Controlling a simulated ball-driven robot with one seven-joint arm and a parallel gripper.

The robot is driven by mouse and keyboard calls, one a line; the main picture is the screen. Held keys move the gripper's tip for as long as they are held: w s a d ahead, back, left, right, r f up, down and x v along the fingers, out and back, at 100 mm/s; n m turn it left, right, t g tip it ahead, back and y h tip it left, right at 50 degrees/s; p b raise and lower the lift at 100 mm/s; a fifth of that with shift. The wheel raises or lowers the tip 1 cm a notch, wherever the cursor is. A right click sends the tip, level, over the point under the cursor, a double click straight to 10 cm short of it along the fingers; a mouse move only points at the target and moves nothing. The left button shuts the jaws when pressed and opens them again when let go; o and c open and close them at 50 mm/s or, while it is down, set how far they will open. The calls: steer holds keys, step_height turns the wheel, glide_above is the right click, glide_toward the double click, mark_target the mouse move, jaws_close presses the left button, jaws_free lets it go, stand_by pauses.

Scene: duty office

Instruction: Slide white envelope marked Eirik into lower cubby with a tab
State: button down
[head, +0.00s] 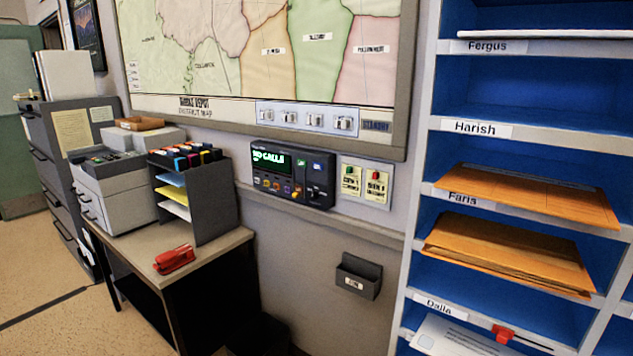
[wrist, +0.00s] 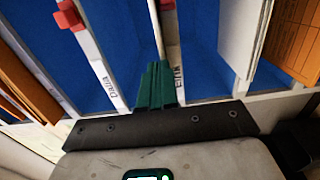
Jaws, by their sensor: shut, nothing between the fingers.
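A white envelope (head: 455,340) with dark writing too small to read shows at the bottom of the head view, just under the shelf strip labelled Dalla (head: 440,306). A red tab (head: 503,333) sits at that strip. In the wrist view, my gripper's green fingers (wrist: 157,86) are shut and empty, pointing into the cubbies beside the strip labelled Eirik (wrist: 179,82). A thin pale edge (wrist: 156,32) runs along that strip just past the fingertips; whether they touch it I cannot tell. Red tabs show at the Dalla strip (wrist: 69,17) and the Eirik strip (wrist: 166,5). My gripper is outside the head view.
Orange envelopes (head: 505,258) fill cubbies above. In the wrist view, white envelopes (wrist: 240,35) stand right of the Eirik strip. A wall holder (head: 358,277) and call panel (head: 292,174) are left of the rack. A desk with a red stapler (head: 174,259) stands further left.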

steer(key=shift+w+d, duration=0.2)
steer(key=shift+w, duration=0.05)
steer(key=shift+w+d, duration=0.2)
steer(key=shift+w, duration=0.05)
steer(key=shift+b+x, duration=0.65)
steer(key=shift+x, duration=0.4)
steer(key=shift+s+a, duration=0.1)
steer(key=v, duration=0.8)
steer(key=shift+s+a+p, duration=0.2)
steer(key=shift+s+p, duration=0.1)
steer(key=shift+p, duration=0.05)
